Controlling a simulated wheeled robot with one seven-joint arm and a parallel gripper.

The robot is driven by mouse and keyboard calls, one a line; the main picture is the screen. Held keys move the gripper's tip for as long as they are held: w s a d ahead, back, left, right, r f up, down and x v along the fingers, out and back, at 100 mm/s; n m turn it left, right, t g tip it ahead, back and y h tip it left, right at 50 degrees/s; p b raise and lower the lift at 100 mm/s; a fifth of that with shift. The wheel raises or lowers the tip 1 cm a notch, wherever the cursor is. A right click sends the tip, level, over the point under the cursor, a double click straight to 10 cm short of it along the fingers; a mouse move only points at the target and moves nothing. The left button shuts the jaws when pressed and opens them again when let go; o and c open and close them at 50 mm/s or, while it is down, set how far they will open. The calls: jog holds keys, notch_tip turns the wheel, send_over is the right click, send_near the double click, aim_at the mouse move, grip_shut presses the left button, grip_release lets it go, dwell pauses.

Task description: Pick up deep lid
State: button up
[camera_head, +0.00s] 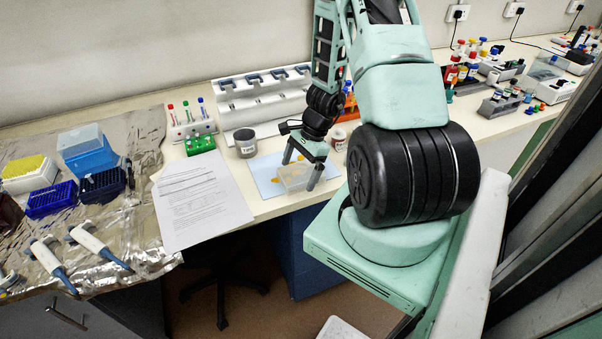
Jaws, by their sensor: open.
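A clear, shallow box-like piece (292,180), which looks like the deep lid, lies on a light blue sheet (264,172) near the bench's front edge. My gripper (298,175) points down over it with its fingers spread. One finger is at the lid's left rear and the other at its right side. I cannot tell whether either finger touches it. The gripper and fingers hide part of the lid's back and right side.
A grey-lidded jar (245,143) and another jar (338,139) stand close by. Printed paper (200,200) lies to the left. A white rack (262,100) stands behind. Pipettes (92,240) and tip boxes (90,152) rest on foil at far left.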

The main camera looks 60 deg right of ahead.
jog(key=c, duration=0.9)
jog(key=shift+r, duration=0.1)
